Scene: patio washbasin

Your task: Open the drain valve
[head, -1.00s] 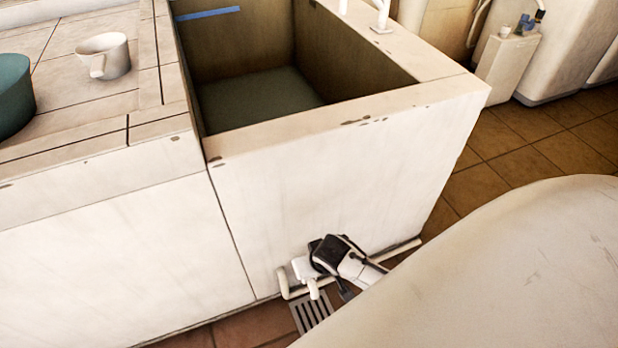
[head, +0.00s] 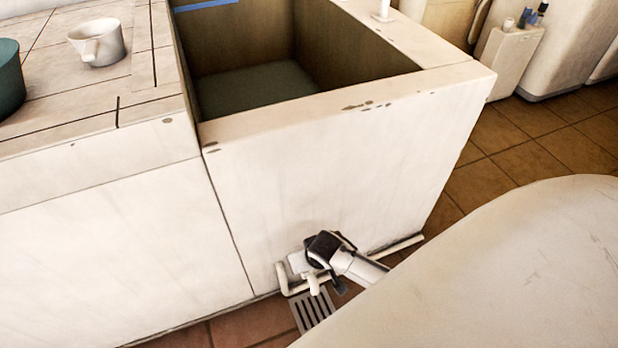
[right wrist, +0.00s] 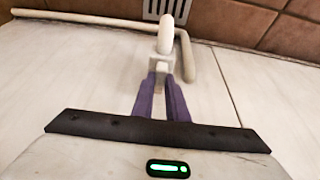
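The drain valve (head: 314,283) is a small white fitting on a pipe low on the front of the washbasin (head: 340,170). Its white curved spout points down over a floor grate. My right gripper (head: 308,264) reaches down to it from the right, and its dark body hides part of the valve. In the right wrist view, the two purple fingers (right wrist: 160,82) are close together, with a narrow pale part of the valve (right wrist: 162,66) between their tips. They appear shut on it, though the contact is small to see. My left gripper is not in view.
A white pipe (head: 405,244) runs along the basin's foot. The slotted floor grate (head: 312,312) lies below the valve. A white cup (head: 98,44) and a teal container (head: 10,82) stand on the counter at left. A large pale rounded surface (head: 500,270) fills the lower right.

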